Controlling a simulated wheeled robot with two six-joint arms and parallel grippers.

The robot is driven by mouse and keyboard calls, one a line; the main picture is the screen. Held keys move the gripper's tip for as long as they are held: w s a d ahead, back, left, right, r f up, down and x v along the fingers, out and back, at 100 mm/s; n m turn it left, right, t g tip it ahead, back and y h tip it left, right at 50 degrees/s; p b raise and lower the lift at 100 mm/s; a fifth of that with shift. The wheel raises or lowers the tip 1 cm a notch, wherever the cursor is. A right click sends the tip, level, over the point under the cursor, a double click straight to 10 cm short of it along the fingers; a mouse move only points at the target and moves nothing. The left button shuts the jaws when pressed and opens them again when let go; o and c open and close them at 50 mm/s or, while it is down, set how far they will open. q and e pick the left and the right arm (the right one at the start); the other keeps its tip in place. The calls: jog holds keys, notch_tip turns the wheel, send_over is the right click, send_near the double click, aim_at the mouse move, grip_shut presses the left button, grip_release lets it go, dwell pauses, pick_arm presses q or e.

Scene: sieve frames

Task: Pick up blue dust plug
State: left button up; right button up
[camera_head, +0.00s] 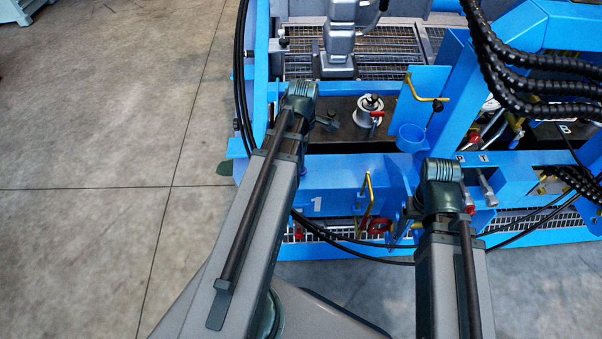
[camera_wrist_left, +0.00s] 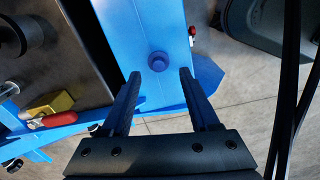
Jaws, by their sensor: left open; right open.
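The blue dust plug (camera_wrist_left: 158,61) shows in the left wrist view as a small round blue knob on a blue beam. My left gripper (camera_wrist_left: 160,75) is open and empty, with its two fingertips on either side of the plug in that view and not closed on it. In the head view my left wrist (camera_head: 300,95) is over the blue frame's left part, and the plug cannot be made out there. My right wrist (camera_head: 440,180) is over the frame's front beam; its fingers are mostly hidden.
A blue machine frame (camera_head: 335,172) fills the right side. Black hoses (camera_head: 530,85) hang at upper right. Yellow bent handles (camera_head: 368,195) stick out in front. Bare concrete floor (camera_head: 110,130) lies at left.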

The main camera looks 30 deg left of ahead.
pick_arm(q)
jog(key=shift+f, duration=0.1)
jog(key=f+b, duration=0.5)
jog(key=shift+a, duration=0.25)
grip_shut()
